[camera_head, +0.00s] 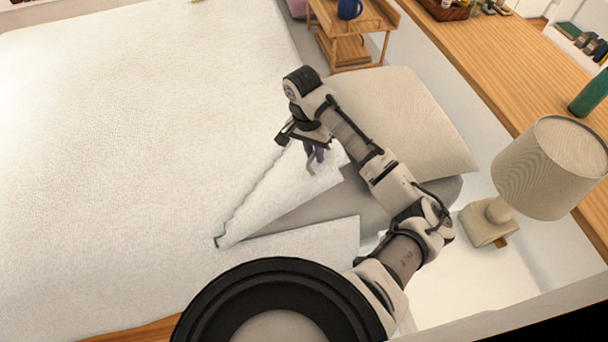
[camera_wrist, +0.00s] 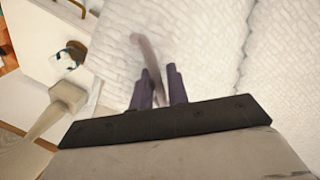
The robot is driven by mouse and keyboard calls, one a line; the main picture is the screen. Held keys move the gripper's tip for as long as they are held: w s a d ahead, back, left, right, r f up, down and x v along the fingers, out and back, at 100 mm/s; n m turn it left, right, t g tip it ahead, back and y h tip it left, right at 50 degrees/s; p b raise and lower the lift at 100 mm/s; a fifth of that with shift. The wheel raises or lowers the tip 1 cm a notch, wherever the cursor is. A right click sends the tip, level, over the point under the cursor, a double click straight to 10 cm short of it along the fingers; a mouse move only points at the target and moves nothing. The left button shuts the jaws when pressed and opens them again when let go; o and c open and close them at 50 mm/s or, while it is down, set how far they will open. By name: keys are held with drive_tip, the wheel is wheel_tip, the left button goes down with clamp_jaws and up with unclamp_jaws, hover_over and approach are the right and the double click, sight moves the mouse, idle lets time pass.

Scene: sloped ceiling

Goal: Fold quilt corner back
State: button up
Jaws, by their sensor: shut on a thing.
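The white quilt (camera_head: 110,130) covers most of the bed in the head view. A long flap of it (camera_head: 255,205) is turned over near the pillow, and a strip of grey bedding (camera_head: 310,211) shows beside the flap. My gripper (camera_head: 315,156) is over the upper end of this flap, pointing down, shut on the quilt corner. In the wrist view my dark fingers (camera_wrist: 160,88) are close together, with a thin curved mauve-brown strip between and beyond them; the white quilt (camera_wrist: 205,35) fills the area beyond. The exact grip point is partly hidden by the fingers.
A beige pillow (camera_head: 405,120) lies beside my arm. A table lamp (camera_head: 550,165) stands at the right, close to my arm's elbow; its base also shows in the wrist view (camera_wrist: 68,95). A wooden side table (camera_head: 350,50) with a blue mug stands at the top. A long wooden shelf (camera_head: 500,75) runs along the right.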

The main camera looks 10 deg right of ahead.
drive_tip(key=shift+a+f, duration=0.2)
drive_tip(key=shift+a, duration=0.3)
drive_tip(key=shift+o, duration=0.3)
drive_tip(key=shift+w+a+r, duration=0.75)
drive_tip(key=shift+a+r, duration=0.05)
drive_tip(key=shift+r, duration=0.05)
drive_tip(key=shift+o, duration=0.2)
drive_tip(key=shift+w+a+r, duration=0.6)
drive_tip(key=shift+w+a, duration=0.15)
drive_tip(key=shift+w+a+r+g+h, duration=0.1)
drive_tip(key=shift+a+r+g+h, duration=0.05)
drive_tip(key=shift+g+h, duration=0.15)
drive_tip(key=shift+c, duration=0.4)
drive_tip(key=shift+w, duration=0.1)
